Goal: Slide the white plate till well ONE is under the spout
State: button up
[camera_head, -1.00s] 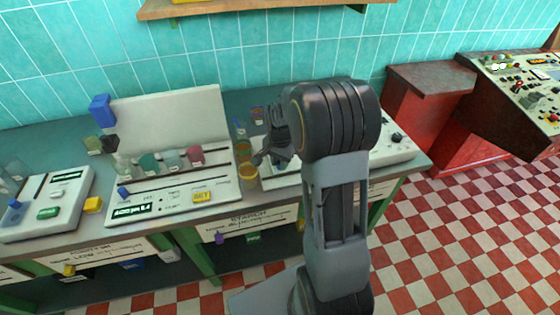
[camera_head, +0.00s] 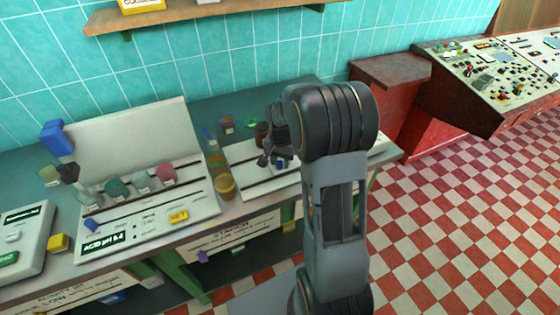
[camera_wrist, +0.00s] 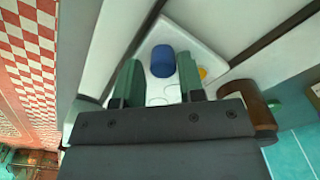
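My gripper (camera_head: 274,147) is over the right part of the bench in the head view, partly behind my own arm. In the wrist view my gripper (camera_wrist: 158,75) shows two green fingers, apart, with a gap between them. The white plate (camera_wrist: 202,52) lies beyond and beneath the fingers, with round wells partly hidden by them. A blue cylinder (camera_wrist: 162,61) stands between the fingertips in the picture; I cannot tell whether they touch it. A yellow round spot (camera_wrist: 202,73) is beside the right finger. I cannot make out the spout or well numbers.
A brown cylinder (camera_wrist: 246,107) is close to the right of my gripper. Amber cups (camera_head: 225,187) stand left of the white device (camera_head: 240,152). A white board with colored jars (camera_head: 150,216) is farther left. A red cabinet (camera_head: 389,112) stands right, beside open checkered floor.

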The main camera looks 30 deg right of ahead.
jog(key=shift+o, duration=1.2)
jog(key=shift+a, duration=0.1)
notch_tip(320, 180, up, 14)
jog(key=shift+f, duration=0.15)
